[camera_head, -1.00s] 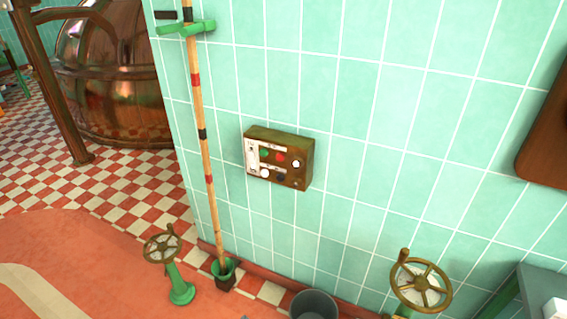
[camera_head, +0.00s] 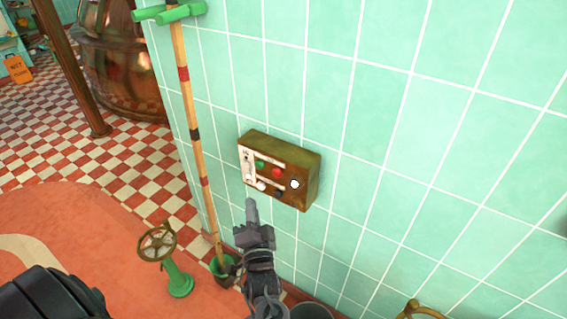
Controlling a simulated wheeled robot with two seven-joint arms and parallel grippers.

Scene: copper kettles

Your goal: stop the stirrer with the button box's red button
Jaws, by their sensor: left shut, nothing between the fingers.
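The button box (camera_head: 311,179) is a worn brass-brown box on the green tiled wall. Its red button (camera_head: 277,173) is in the upper row, between a green button (camera_head: 259,164) and a white one (camera_head: 295,184). A white button (camera_head: 261,185) and a black button (camera_head: 279,193) sit below. My left gripper (camera_head: 251,204) is shut and empty, with its fingertips pointing up just below the box's lower left in the picture. It appears apart from the box, though depth is hard to judge. My right gripper is out of view. The stirrer cannot be made out.
A striped wooden pole (camera_head: 190,110) stands left of the box, with its foot in a green holder (camera_head: 222,267). A green handwheel stand (camera_head: 178,280) is at lower left. A copper kettle (camera_head: 125,65) stands behind at upper left. The wall right of the box is clear.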

